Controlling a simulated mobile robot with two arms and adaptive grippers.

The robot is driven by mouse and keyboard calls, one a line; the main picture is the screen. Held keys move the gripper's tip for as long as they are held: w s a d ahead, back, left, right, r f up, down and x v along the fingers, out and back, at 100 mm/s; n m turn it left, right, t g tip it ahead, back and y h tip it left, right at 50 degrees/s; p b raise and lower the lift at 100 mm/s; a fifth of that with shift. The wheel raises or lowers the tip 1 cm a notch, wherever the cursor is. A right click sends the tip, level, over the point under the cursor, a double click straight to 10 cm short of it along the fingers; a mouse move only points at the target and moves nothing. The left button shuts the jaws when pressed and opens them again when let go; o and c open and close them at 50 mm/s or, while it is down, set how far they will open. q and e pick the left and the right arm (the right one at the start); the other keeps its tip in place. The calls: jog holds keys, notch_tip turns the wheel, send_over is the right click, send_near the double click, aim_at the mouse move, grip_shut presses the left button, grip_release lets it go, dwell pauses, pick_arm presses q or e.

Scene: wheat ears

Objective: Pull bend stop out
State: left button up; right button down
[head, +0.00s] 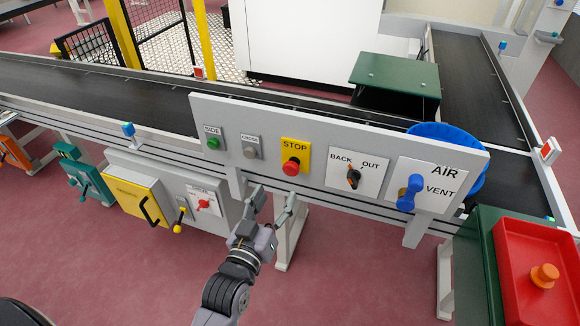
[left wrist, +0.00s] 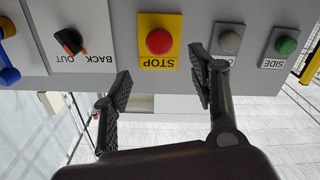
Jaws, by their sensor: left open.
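A grey control panel (head: 320,155) carries a red mushroom STOP button (head: 291,166) on a yellow plate. To its right is a black rotary knob (head: 353,176) with an orange mark, on a white plate reading BACK and OUT. My left gripper (head: 273,203) is open and empty, in front of and below the panel. In the left wrist view, the picture is upside down; the STOP button (left wrist: 159,41) shows just beyond the gap between the open fingers (left wrist: 160,84), and the BACK/OUT knob (left wrist: 72,42) lies to the left. No finger visibly touches either control. My right gripper is not in view.
A green SIDE button (head: 213,143) and a grey button (head: 250,152) sit left of STOP. A blue AIR/VENT lever (head: 410,192) sticks out at the right. A red tray (head: 508,262) stands front right. A conveyor runs behind the panel.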

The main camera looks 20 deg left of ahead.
aim_at(289, 170)
pick_arm(q)
jog(key=w, duration=1)
jog(key=shift+w+d, duration=0.2)
jog(key=shift+w, duration=0.1)
grip_shut()
dwell(0.4)
